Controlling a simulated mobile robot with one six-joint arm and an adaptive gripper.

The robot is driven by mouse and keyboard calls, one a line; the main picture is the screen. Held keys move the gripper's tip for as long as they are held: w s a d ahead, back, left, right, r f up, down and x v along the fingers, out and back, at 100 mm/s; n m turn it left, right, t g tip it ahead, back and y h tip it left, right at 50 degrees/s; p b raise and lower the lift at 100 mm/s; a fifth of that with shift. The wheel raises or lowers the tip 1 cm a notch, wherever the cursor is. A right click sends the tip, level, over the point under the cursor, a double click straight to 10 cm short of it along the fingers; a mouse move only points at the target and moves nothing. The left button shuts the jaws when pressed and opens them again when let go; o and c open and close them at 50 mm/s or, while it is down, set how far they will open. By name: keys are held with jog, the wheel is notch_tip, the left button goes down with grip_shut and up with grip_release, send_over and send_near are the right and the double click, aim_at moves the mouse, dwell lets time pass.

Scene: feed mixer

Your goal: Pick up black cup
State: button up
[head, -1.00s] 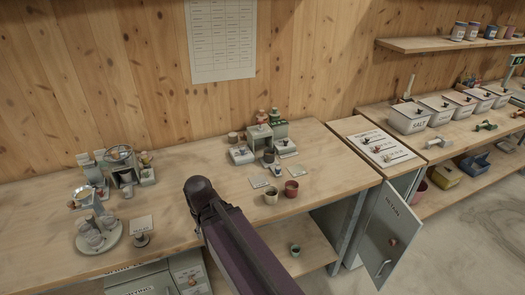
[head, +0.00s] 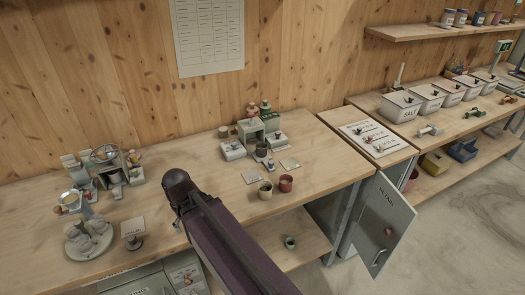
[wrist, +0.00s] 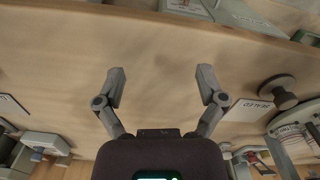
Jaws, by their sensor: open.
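No cup that is clearly black shows. A small dark cup-like thing (head: 261,150) stands among the small items at the back of the bench in the head view; its exact colour is hard to tell. A cream cup (head: 265,191) and a red cup (head: 285,184) stand side by side nearer the bench's front edge. A small dark green cup (head: 290,243) stands on the lower shelf. My gripper (wrist: 160,76) is open and empty above bare wood in the wrist view, with no cup between its fingers. It cannot be made out in the head view, where my arm shows.
A cabinet door (head: 386,224) stands open at the right. Lidded bins (head: 400,106) line the far bench. Bare wood lies mid-bench.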

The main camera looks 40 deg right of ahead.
jog(key=w+d+r+m+t+h+p, duration=0.1)
jog(key=w+d+r+m+h+p, duration=0.1)
jog(key=w+d+m, duration=0.4)
jog(key=w+d+r+m+h+p, duration=0.1)
jog(key=w+d+r+m+p, duration=0.2)
jog(key=d, duration=0.6)
jog(key=m+h+p, duration=0.2)
jog(key=m+h, duration=0.2)
jog(key=m, duration=0.3)
send_near(261, 150)
jog(key=w+r, duration=0.1)
jog(key=r, duration=0.1)
jog(key=shift+d+f, duration=0.1)
jog(key=shift+f, duration=0.05)
jog(key=shift+f, duration=0.15)
jog(key=b+x, duration=0.5)
jog(key=x, duration=0.1)
jog(key=shift+w+f+b, duration=0.1)
jog(key=shift+f+b, duration=0.15)
jog(key=shift+b, duration=0.05)
jog(key=shift+b+x, duration=0.75)
jog(key=shift+x, duration=0.25)
jog(key=shift+r, duration=0.1)
